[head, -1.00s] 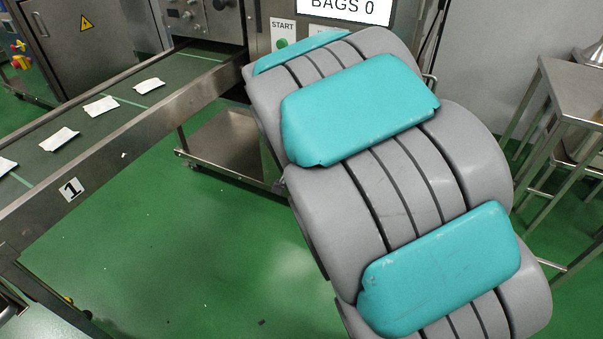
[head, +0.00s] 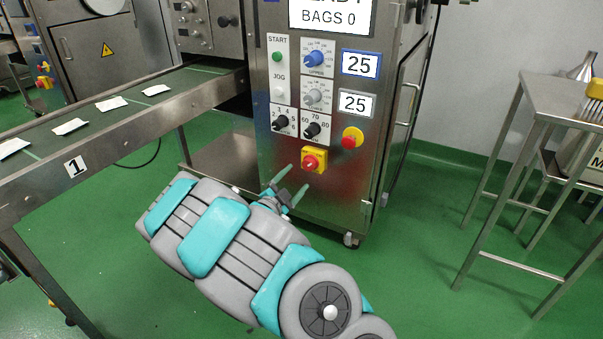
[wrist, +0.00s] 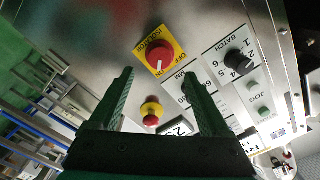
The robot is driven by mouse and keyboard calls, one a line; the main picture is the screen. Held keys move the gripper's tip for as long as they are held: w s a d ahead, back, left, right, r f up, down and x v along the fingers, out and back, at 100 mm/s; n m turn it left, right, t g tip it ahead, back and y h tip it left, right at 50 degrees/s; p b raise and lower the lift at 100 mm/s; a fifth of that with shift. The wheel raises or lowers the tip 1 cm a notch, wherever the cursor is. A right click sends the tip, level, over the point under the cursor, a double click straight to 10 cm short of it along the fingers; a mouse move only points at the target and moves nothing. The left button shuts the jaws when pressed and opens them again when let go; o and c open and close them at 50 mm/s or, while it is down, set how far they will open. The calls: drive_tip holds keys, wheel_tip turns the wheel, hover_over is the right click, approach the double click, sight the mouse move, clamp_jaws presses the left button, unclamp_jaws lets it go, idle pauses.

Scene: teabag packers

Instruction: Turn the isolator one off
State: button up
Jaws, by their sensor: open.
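The isolator is a red rotary knob on a yellow plate (head: 312,160), low on the steel front panel of the packer. In the wrist view the isolator (wrist: 160,57) shows a white pointer mark on the knob and lettering on the plate, with OFF at one side. My gripper (head: 291,181) is open and empty, just below and left of the isolator in the head view. In the wrist view the isolator appears just beyond the gap between the fingertips (wrist: 158,77), apart from them. The white mark points toward the gripper there.
A red emergency button (head: 352,138) on a yellow base sits up and right of the isolator. Black dials (head: 311,130) sit just above it. The conveyor (head: 130,118), marked 1, runs at left with several teabags. A steel table (head: 560,100) stands at right.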

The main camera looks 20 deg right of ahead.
sight(308, 166)
drive_tip(key=shift+x, duration=3.75)
drive_tip(key=shift+c, duration=0.4)
clamp_jaws()
